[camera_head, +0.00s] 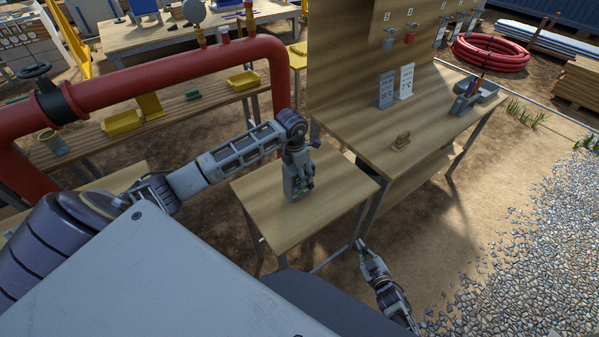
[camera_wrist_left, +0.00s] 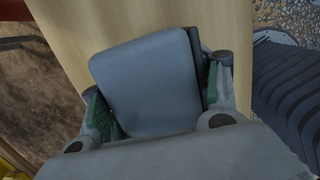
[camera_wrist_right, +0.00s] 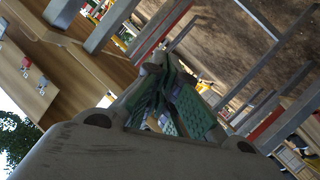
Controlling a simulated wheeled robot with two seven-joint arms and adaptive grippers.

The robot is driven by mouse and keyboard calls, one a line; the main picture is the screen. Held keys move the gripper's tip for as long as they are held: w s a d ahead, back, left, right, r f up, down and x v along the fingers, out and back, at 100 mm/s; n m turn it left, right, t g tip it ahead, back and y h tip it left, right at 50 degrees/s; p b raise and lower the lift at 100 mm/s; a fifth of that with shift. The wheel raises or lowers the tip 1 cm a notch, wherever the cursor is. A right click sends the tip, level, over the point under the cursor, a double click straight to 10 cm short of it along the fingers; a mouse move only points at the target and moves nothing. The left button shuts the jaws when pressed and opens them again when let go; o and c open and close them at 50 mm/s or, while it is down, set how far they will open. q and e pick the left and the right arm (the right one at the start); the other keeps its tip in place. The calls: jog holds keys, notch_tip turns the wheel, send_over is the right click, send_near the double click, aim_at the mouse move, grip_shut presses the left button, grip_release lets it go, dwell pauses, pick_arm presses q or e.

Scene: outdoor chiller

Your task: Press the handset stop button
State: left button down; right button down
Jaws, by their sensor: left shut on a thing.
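A grey, box-like handset (camera_wrist_left: 150,85) stands between the green-padded fingers of my left gripper (camera_wrist_left: 158,105) in the left wrist view. Its plain, rounded face fills the middle there, and no stop button shows. In the head view my left gripper (camera_head: 303,181) is shut on the handset (camera_head: 289,186) over the small wooden table. I cannot tell whether the handset touches the tabletop. My right gripper (camera_head: 362,247) hangs low beside the small table's right side. In the right wrist view its fingertips (camera_wrist_right: 165,68) come together, with nothing seen between them.
The small wooden table (camera_head: 262,205) is otherwise bare. A red pipe (camera_head: 165,80) runs at left. Open ground and gravel lie at right.

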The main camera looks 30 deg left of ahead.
jog(key=a+r+n+g+y, duration=0.1)
jog(key=a+r+n+y, duration=0.25)
jog(key=a+r, duration=0.4)
jog(key=n+g+y, duration=0.3)
jog(key=n, duration=0.2)
send_near(312, 187)
jog(key=shift+s+d+f, duration=0.15)
jog(key=shift+s+d, duration=0.2)
jog(key=shift+x, duration=3.2)
